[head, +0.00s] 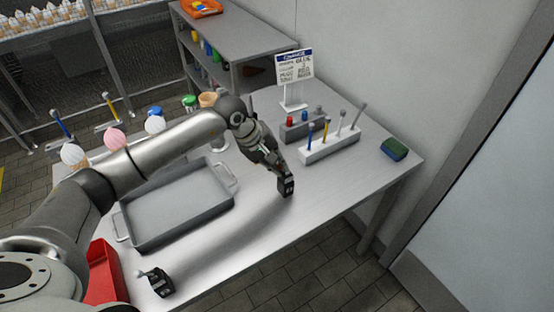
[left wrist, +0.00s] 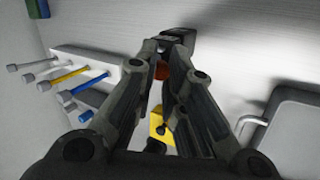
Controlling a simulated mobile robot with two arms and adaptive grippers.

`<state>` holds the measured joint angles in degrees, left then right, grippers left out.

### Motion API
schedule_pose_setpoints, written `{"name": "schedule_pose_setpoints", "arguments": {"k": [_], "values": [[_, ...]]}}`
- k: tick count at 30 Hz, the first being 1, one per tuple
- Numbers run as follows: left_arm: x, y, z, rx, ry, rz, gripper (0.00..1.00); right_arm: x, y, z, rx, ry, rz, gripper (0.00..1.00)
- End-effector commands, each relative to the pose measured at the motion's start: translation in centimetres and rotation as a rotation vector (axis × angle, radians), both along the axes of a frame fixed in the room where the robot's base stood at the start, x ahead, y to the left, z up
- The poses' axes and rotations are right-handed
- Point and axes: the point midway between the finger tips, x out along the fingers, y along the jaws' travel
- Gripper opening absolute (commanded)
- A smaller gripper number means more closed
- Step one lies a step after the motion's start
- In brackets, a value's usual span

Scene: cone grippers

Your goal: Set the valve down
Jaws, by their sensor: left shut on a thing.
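My left gripper (head: 278,168) reaches over the metal table (head: 330,185) with its fingers pointing down. It is shut on the valve (head: 286,187), a small dark block with pale marks. In the left wrist view the fingertips (left wrist: 172,62) close on the valve (left wrist: 181,36). The valve is at or just above the bare tabletop; I cannot tell whether it touches. A similar dark piece with a grey lever (head: 160,284) stands at the table's near left. My right gripper is not in view.
A grey tray (head: 228,207) lies left of the gripper. A white rack with upright tools (head: 330,151), a sign (head: 295,68) and a blue-green sponge (head: 394,149) stand behind and right. A red bin (head: 103,272) is at the near left. Tabletop right of the valve is clear.

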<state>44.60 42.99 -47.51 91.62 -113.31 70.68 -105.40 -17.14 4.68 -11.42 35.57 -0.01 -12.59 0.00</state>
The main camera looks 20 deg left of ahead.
Motion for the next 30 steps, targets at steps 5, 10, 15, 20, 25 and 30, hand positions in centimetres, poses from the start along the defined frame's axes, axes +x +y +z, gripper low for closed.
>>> {"name": "schedule_pose_setpoints", "arguments": {"k": [5, 10, 15, 20, 25, 30], "values": [[0.09, -0.05, -0.53, -0.003, -0.004, 0.0, 0.0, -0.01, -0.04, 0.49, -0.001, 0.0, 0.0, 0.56], [0.08, -0.05, -0.66, -0.002, -0.004, 0.0, 0.0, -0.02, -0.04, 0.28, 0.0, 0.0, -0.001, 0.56], [0.05, -0.03, -0.82, -0.002, -0.003, 0.001, 0.19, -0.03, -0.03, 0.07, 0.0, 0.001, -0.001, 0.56], [0.04, -0.02, -0.81, -0.002, -0.003, 0.001, 0.33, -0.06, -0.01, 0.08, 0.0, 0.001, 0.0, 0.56], [0.05, -0.03, -0.8, -0.002, -0.003, 0.001, 0.33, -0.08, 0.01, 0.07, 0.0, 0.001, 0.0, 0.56], [0.04, -0.03, -0.46, -0.002, -0.003, 0.001, 0.33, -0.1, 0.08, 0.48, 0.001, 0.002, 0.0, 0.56]]}}
